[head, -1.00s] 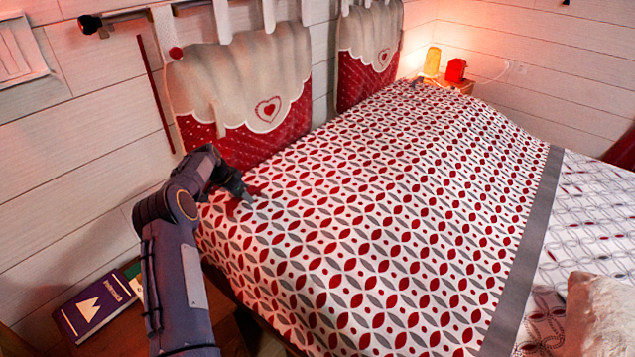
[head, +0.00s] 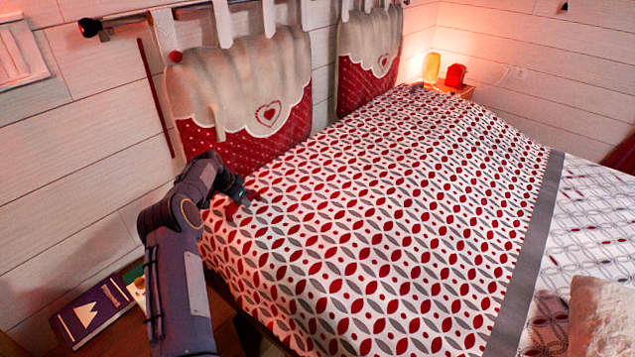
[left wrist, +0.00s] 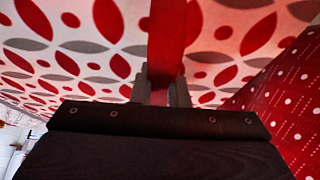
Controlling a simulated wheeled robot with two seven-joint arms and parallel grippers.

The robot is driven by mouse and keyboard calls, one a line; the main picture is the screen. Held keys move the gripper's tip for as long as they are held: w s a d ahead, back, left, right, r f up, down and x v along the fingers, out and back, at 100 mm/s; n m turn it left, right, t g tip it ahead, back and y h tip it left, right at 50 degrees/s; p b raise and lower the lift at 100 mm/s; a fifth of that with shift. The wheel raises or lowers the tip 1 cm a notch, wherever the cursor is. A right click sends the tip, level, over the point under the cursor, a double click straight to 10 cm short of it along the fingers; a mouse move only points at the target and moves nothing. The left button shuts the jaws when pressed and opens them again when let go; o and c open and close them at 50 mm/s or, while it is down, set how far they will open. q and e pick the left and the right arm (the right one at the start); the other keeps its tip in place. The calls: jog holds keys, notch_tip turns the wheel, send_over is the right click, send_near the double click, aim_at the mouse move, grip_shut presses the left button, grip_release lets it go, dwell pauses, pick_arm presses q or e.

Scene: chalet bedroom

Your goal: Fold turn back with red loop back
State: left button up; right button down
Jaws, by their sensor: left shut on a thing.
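The turn back (head: 400,220) is a white cloth with red and grey leaf shapes, spread over the bed and ending in a grey band at the right. My left gripper (head: 250,197) is low over its near corner at the headboard end. In the left wrist view my left gripper (left wrist: 161,88) is shut on the red loop (left wrist: 167,40), a flat red strap standing up between the fingers. The patterned cloth lies behind the strap. In the head view the loop is small and partly hidden by the gripper. My right gripper is not in view.
Red and beige headboard cushions (head: 268,120) hang from a rod at the wall beside my left arm. A nightstand with a purple book (head: 90,312) is at lower left. A lit lamp (head: 432,67) and red object (head: 455,75) stand at the far side. A pillow (head: 598,315) is lower right.

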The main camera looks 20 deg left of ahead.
pick_arm(q)
notch_tip(320, 180, up, 8)
jog(key=d+y+p, duration=0.1)
jog(key=d, duration=0.1)
jog(key=shift+s+d+r, duration=0.2)
jog(key=shift+s+r, duration=0.05)
jog(key=shift+s, duration=0.05)
jog(key=s+d+r+y, duration=0.1)
jog(key=d+r, duration=0.3)
jog(key=r, duration=0.3)
jog(key=shift+s+d+r+m+t, duration=0.15)
jog(key=shift+r+m+t, duration=0.15)
jog(key=shift+t, duration=0.1)
